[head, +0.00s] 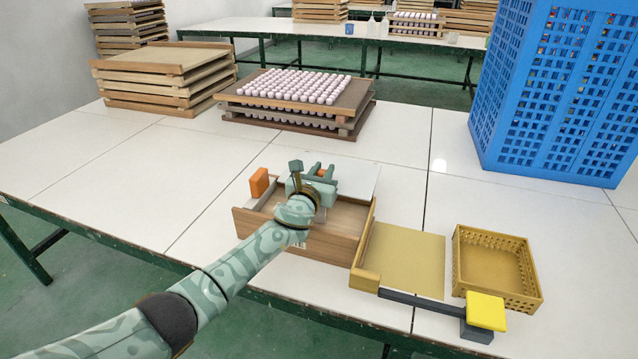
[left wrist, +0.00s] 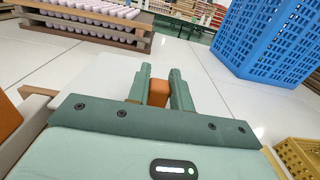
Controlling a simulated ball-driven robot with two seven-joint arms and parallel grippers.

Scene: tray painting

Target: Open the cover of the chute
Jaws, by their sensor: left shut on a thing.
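The wooden box-like chute (head: 330,230) stands on the table in front of me. A pale flat panel (head: 358,180), which looks like its cover, lies at its back right, partly hidden by my left gripper. My left gripper (head: 322,172) is above the chute, its fingers shut on an orange block-shaped handle. This orange handle (left wrist: 158,92) shows between the fingers in the left wrist view. Whether it is fixed to the panel is hidden. A second orange block (head: 259,182) stands at the chute's left side. My right gripper is not in view.
Right of the chute are a yellow mat (head: 410,262), a yellow basket (head: 466,288) and a dark bar with a yellow pad (head: 486,310). A blue crate (head: 540,130) stands at the back right. Stacked trays (head: 150,80) stand at the back left. The left tabletop is clear.

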